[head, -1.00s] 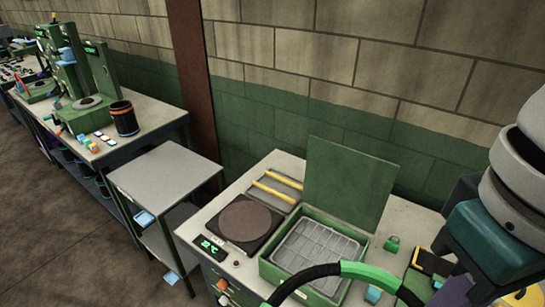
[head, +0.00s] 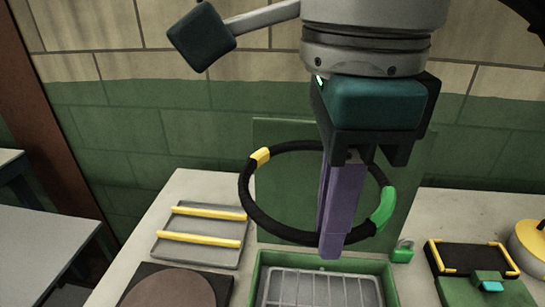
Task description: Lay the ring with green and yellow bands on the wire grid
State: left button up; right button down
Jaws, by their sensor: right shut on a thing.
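The black ring (head: 246,196) has a yellow band at its upper left and a green band at its right. My right gripper (head: 333,246) has purple fingers pointing down and is shut on the ring near its lower front edge. The ring hangs in the air, tilted toward the camera, in front of the open green lid. The wire grid (head: 322,291) lies inside a green open box below the gripper; its near part is cut off by the picture's bottom edge. My left gripper is not in view.
The raised green lid (head: 275,165) stands behind the box. A grey tray with two yellow bars (head: 200,238) and a round brown plate (head: 170,290) are at left. A green padlock (head: 402,252) and a black-and-yellow case (head: 468,258) are at right.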

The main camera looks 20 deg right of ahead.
jog(key=f+m+b, duration=0.3)
jog(key=f+m, duration=0.1)
jog(key=f, duration=0.4)
jog(key=w+a+f+m+b, duration=0.1)
jog(key=f+m+b, duration=0.3)
jog(key=f, duration=0.4)
jog(key=w+a+f+m+b, duration=0.1)
jog(key=f+m+b, duration=0.2)
jog(key=f, duration=0.6)
jog(key=shift+m+b, duration=0.3)
jog(key=shift+m, duration=0.4)
jog(key=shift+f, duration=2)
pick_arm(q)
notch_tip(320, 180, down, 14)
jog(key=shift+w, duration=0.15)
pick_arm(e)
jog(key=shift+f+b, duration=0.15)
jog(key=shift+b, duration=0.15)
jog(key=c, duration=0.9)
grip_release()
